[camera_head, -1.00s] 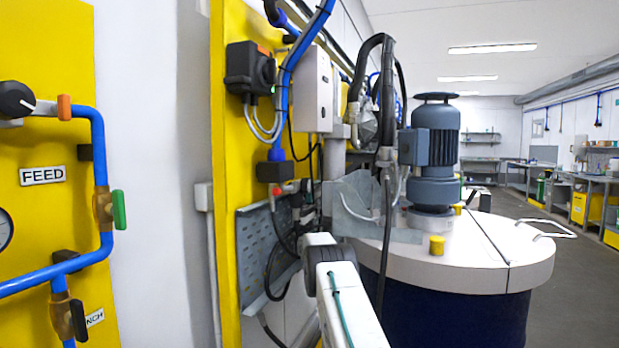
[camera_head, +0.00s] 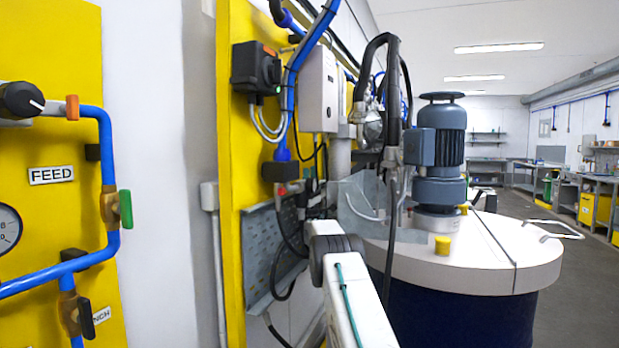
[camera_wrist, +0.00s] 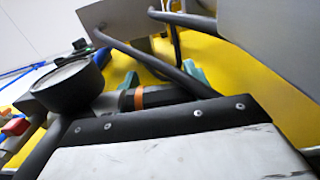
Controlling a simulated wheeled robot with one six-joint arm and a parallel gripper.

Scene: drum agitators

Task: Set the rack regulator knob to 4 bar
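In the wrist view, a dark cylindrical fitting with an orange ring (camera_wrist: 140,98) lies just past the black edge of my gripper body; it looks like the rack regulator knob. A round black gauge (camera_wrist: 70,84) stands left of it, its face seen too edge-on to read. Two teal pieces that look like the fingertips of my gripper (camera_wrist: 162,77) show apart, near the fitting. The gripper body hides much of the fitting, so I cannot tell whether the fingers touch it. No knob scale is readable. In the head view my gripper is hidden beyond my arm.
A yellow panel at left carries a black knob (camera_head: 20,100), a gauge (camera_head: 8,228), blue pipes and a FEED label (camera_head: 52,175). A perforated grey tray (camera_head: 268,255) and hanging cables are close to my arm. A white-lidded drum (camera_head: 470,265) with a blue motor (camera_head: 438,140) stands right.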

